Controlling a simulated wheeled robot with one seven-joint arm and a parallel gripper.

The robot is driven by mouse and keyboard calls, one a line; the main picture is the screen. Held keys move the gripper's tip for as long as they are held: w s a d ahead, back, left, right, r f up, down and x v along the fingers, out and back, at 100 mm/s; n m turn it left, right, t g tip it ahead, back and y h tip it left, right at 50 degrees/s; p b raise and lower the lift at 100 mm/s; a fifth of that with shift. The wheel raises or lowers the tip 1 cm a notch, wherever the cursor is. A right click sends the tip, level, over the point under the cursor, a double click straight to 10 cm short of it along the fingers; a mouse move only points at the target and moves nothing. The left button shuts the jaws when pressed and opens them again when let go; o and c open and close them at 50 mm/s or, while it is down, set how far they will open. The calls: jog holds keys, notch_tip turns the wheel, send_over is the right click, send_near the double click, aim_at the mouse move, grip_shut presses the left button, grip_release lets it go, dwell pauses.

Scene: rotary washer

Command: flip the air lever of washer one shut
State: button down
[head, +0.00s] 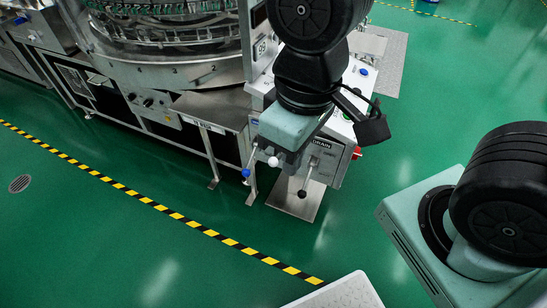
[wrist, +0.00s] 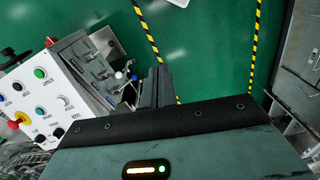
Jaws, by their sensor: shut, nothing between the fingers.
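The valve box of the washer (head: 322,160) carries ball-ended levers on its front. One has a blue ball (head: 246,172), one a white ball (head: 273,161), and one a black ball (head: 302,194) below the word DRAIN. The other levers' labels are hidden, so I cannot tell which is the air lever. My gripper (head: 287,158) is shut and empty, hanging in front of the box close to the white ball. In the wrist view the shut fingers (wrist: 160,78) stand just beside the white ball (wrist: 119,75). Contact cannot be told.
A steel side table (head: 212,108) and the round washer (head: 165,55) stand left of the box. A control panel (wrist: 38,100) with buttons and a red knob shows in the wrist view. Open green floor with a yellow-black stripe (head: 160,207) lies in front.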

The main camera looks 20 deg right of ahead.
jog(key=w+d+f+m+b, duration=0.1)
jog(key=w+f+m+b, duration=0.2)
jog(key=w+f+m, duration=0.7)
jog(key=m+t+h+b, duration=0.1)
jog(key=m+t+b, duration=0.15)
jog(key=m, duration=0.45)
send_over(277, 160)
jog(key=d, duration=0.2)
jog(key=s+x, duration=0.1)
jog(key=x, duration=0.7)
jog(key=shift+s+f, duration=0.25)
jog(key=shift+f, duration=0.1)
jog(key=shift+d, duration=0.1)
jog(key=x, duration=0.4)
jog(key=s+a+x, duration=0.1)
jog(key=x, duration=0.3)
jog(key=s+a+b+x, duration=0.1)
jog(key=x, duration=0.3)
jog(key=shift+w+f, duration=0.1)
jog(key=shift+f, duration=0.55)
jog(key=shift+f, duration=0.1)
